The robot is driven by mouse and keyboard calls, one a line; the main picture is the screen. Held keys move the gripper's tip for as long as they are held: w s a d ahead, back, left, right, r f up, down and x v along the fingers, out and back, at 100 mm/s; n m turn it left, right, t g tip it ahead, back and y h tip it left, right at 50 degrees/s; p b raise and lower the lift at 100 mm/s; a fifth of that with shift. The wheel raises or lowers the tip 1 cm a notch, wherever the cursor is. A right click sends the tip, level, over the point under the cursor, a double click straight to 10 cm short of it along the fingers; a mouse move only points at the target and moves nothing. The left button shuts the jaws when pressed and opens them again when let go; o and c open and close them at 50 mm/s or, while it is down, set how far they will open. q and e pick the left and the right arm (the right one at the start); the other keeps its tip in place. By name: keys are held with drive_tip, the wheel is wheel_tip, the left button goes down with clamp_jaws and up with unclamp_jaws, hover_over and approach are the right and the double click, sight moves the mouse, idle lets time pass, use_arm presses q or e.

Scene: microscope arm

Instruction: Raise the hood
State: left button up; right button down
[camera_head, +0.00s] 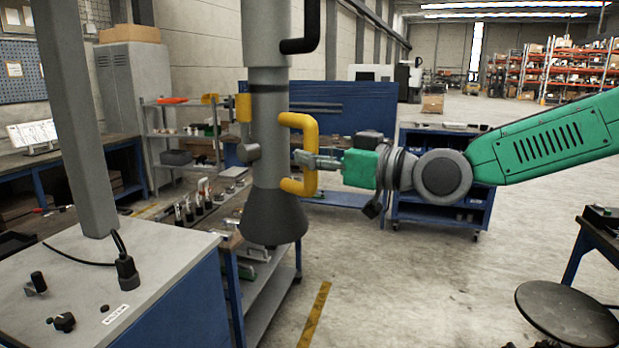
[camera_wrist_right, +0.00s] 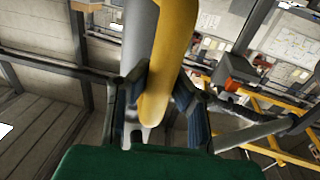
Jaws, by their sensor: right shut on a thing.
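The grey hood (camera_head: 272,215) hangs on a vertical grey duct (camera_head: 267,35), with its flared mouth pointing down. A yellow handle (camera_head: 297,120) is fixed to the hood's right side. My right gripper (camera_head: 306,160) comes in from the right and is shut on the upright bar of the handle. In the right wrist view the yellow handle (camera_wrist_right: 160,80) passes between the two blue-padded fingers of the gripper (camera_wrist_right: 165,115). The far side of the hood is hidden. My left gripper is not in view.
A workbench top (camera_head: 150,255) with a grey post (camera_head: 78,110) stands at the left. A tool shelf (camera_head: 230,210) is behind and below the hood. A round stool (camera_head: 568,312) is at the lower right. The floor at right of centre is clear.

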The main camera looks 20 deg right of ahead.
sight(312, 138)
wheel_tip(312, 138, up, 3)
drive_tip(key=shift+f+p, duration=0.2)
drive_tip(key=shift+p, duration=0.1)
drive_tip(key=shift+w+r, duration=0.1)
drive_tip(key=shift+r, duration=0.15)
drive_tip(key=shift+d+r, duration=0.1)
drive_tip(key=c, duration=1.3)
unclamp_jaws()
drive_tip(key=shift+c, duration=0.2)
drive_tip(key=shift+f, duration=0.2)
